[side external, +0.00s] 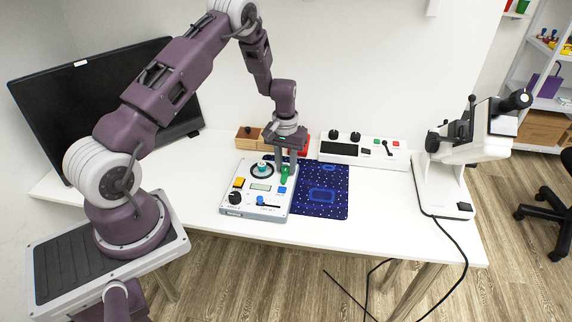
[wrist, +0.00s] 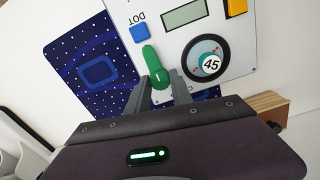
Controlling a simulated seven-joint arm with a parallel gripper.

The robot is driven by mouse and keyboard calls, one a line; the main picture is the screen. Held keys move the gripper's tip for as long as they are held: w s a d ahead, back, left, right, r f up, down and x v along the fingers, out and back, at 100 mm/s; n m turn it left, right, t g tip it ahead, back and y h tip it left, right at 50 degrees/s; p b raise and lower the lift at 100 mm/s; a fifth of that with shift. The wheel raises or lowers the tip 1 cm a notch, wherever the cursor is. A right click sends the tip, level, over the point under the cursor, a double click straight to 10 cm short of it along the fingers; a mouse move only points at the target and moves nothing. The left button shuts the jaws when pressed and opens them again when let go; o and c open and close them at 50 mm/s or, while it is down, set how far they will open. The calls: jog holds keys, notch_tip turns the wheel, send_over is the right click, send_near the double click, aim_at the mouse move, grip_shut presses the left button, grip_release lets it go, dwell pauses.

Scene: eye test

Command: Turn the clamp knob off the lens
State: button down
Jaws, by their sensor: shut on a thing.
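The green clamp knob (side external: 285,176) stands at the back right of a light grey device (side external: 243,209). In the wrist view the knob (wrist: 149,56) is a long green lever with a white mark at its near, rounded end. Its long arm points up and slightly left, toward a blue button, away from the lens. The round lens (wrist: 208,62), with a dark ring and the number 45, lies to its right. It also shows in the side view (side external: 262,169). My gripper (wrist: 158,85) is shut on the knob's near end, pointing down at it (side external: 285,167).
The device carries a display (wrist: 183,13), a yellow button (wrist: 236,7) and a blue button (wrist: 139,33). A dark blue dotted mat (side external: 335,207) lies to its right. A white console (side external: 365,149) and a wooden block (side external: 245,138) stand behind. A microscope-like instrument (side external: 438,185) stands right.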

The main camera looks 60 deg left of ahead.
aim_at(286, 167)
jog(key=c, duration=1.1)
grip_release()
jog(key=shift+r, duration=0.15)
notch_tip(286, 167, up, 7)
jog(key=shift+f, duration=0.1)
jog(key=s+d+r+m+t, duration=0.1)
jog(key=s+d+r, duration=0.25)
jog(key=r, duration=0.35)
jog(key=s+d+r+m+t, duration=0.15)
jog(key=d+r, duration=0.25)
jog(key=r, duration=0.4)
jog(key=s+d+r+m, duration=0.1)
jog(key=s+d+r, duration=0.25)
jog(key=r, duration=0.35)
jog(key=s+d+r+m+t, duration=0.1)
jog(key=s+d, duration=0.1)
jog(key=s, duration=0.4)
jog(key=s+d+r+m+t, duration=0.1)
jog(key=s+d+r, duration=0.1)
jog(key=s, duration=0.4)
jog(key=s+d+r+m+t, duration=0.1)
jog(key=s+d, duration=0.2)
jog(key=s, duration=0.3)
jog(key=shift+s+r+m, duration=0.3)
jog(key=shift+r+m, duration=0.05)
